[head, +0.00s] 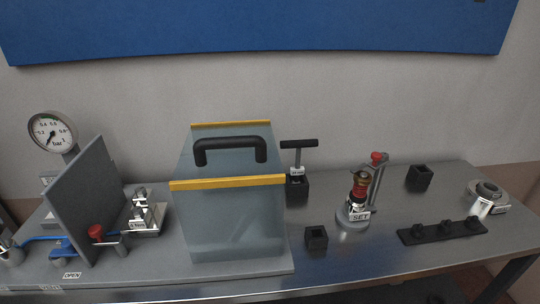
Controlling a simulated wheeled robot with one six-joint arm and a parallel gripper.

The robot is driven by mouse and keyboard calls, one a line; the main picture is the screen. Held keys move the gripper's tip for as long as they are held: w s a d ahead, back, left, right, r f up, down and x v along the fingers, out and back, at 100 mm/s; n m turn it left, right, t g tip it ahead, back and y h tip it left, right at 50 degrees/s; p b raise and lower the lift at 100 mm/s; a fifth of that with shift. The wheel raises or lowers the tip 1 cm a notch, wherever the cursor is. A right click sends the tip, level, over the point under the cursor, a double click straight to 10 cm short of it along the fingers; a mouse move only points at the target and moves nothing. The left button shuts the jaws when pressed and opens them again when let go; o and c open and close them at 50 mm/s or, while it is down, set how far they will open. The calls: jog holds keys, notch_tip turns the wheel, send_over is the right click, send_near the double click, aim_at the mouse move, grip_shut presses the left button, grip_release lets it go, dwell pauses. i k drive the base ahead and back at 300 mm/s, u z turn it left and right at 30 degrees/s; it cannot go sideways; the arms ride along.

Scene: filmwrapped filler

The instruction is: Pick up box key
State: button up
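A T-handled key with a dark crossbar (299,144) and a pale shaft stands upright just right of the glass-like box; I take it to be the box key. Its lower end is in a black square holder (297,188). A small white label with unreadable text is on its shaft. The translucent box (235,225) has yellow edges and a black handle (230,150) on top. My gripper is not in view.
An upright grey panel (88,200), a pressure gauge (52,132) and valves are at left. Right of the key are a red-topped fitting labelled SET (359,198), empty black holders (316,237) (419,176), a black rack (442,231) and a round metal part (487,196).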

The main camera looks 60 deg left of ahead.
aim_at(296, 170)
jog(key=u, duration=0.85)
jog(key=i, duration=0.75)
jog(key=u, duration=0.85)
